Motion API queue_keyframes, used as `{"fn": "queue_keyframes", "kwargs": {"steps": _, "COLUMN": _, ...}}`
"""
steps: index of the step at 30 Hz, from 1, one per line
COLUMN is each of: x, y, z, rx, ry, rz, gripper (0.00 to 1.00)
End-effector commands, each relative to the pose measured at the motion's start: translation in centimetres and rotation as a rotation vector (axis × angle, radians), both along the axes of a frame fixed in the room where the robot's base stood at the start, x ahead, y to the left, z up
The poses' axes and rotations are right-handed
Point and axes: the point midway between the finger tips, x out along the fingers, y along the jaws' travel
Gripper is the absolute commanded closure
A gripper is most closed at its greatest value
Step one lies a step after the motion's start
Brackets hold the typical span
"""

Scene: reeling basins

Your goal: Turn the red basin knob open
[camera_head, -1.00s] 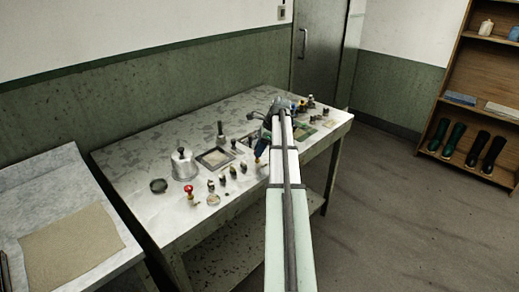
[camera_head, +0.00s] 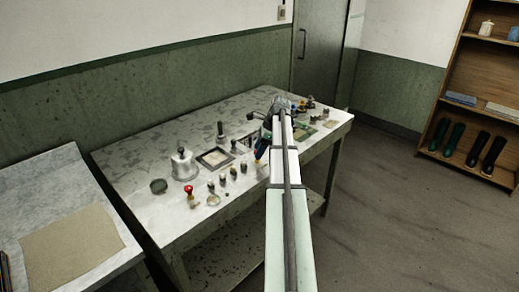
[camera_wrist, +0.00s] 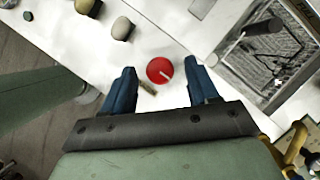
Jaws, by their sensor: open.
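The red basin knob (camera_wrist: 160,70) shows in the wrist view as a round red disc with a pale pointer line. It lies between the two blue fingers of my gripper (camera_wrist: 159,74), with a gap visible on each side. My gripper is open and points down at the knob. How far the fingertips are above the white tabletop is hard to tell. In the head view my gripper (camera_head: 262,148) is over the middle of the bench, and I cannot make out this knob there, probably behind the gripper and arm.
A framed tray (camera_wrist: 268,50) lies right of the knob in the wrist view. Rounded pieces (camera_wrist: 123,28) stand up-left of it. In the head view, a red-topped handle (camera_head: 190,191) and a metal vessel (camera_head: 184,167) stand further left on the bench (camera_head: 130,150).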

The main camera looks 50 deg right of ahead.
Motion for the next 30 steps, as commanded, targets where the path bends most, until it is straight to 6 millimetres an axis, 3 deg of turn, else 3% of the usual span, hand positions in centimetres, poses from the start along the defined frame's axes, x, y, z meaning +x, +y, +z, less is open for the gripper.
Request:
{"fn": "queue_keyframes", "kwargs": {"steps": 5, "x": -0.3, "y": -0.5, "z": 1.3, "rx": -0.001, "ry": -0.001, "rz": -0.001, "gripper": 0.41}}
{"fn": "queue_keyframes", "kwargs": {"steps": 21, "x": -2.9, "y": -3.2, "z": 10.4, "rx": -0.002, "ry": -0.002, "rz": -0.001, "gripper": 0.41}}
{"fn": "queue_keyframes", "kwargs": {"steps": 30, "x": -3.6, "y": -3.8, "z": 12.6, "rx": -0.001, "ry": -0.001, "rz": 0.001, "gripper": 0.41}}
